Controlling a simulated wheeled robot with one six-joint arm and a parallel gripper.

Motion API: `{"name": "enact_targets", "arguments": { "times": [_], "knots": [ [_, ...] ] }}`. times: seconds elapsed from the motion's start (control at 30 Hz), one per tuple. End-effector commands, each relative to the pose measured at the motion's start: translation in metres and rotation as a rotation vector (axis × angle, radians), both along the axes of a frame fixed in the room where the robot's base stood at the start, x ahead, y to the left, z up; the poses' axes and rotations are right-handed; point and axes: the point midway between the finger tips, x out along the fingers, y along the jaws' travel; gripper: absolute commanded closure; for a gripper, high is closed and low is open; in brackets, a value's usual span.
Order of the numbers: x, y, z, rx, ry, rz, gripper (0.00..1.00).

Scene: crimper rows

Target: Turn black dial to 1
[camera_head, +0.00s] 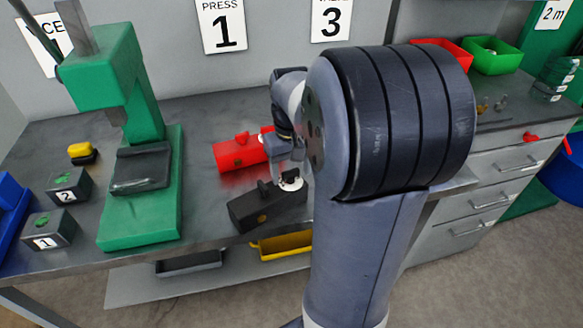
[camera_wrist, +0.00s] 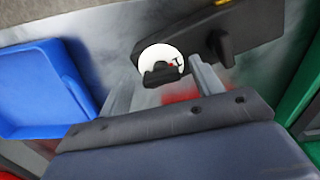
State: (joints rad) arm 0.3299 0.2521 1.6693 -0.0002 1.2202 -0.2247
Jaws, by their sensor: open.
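The black box (camera_head: 262,208) stands on the bench in the middle, partly behind my arm. Its white dial face (camera_head: 291,184) is at its right end in the head view. In the wrist view, the black box (camera_wrist: 235,32) lies to the right of the round white face (camera_wrist: 154,52). A black knob (camera_wrist: 162,75) sits over the face's lower part. A small dark mark and a red spot show at its right, too small to read surely. My gripper (camera_wrist: 163,70) is open, one finger on each side of the dial. I cannot tell whether either finger touches it.
A red box (camera_head: 236,152) stands just behind the black box. A green press (camera_head: 140,215) stands to the left, with small boxes marked 1 (camera_head: 46,232) and 2 (camera_head: 70,186) beyond it. A yellow bin (camera_head: 282,247) is below the bench's front edge. A blue bin (camera_wrist: 42,85) shows in the wrist view.

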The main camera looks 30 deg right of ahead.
Motion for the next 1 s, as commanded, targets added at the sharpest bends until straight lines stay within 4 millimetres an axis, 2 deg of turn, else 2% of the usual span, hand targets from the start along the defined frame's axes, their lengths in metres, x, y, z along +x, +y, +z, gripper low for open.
{"name": "enact_targets", "arguments": {
  "times": [0.27,0.7,0.83,1.0],
  "knots": [
    [0.0,0.0,0.008,0.0,-0.001,0.0,0.38],
    [0.0,0.0,0.088,-0.001,-0.003,0.0,0.38],
    [0.0,0.0,0.103,-0.001,-0.002,0.0,0.38],
    [0.0,0.0,0.108,0.0,0.0,0.0,0.38]
  ]
}}
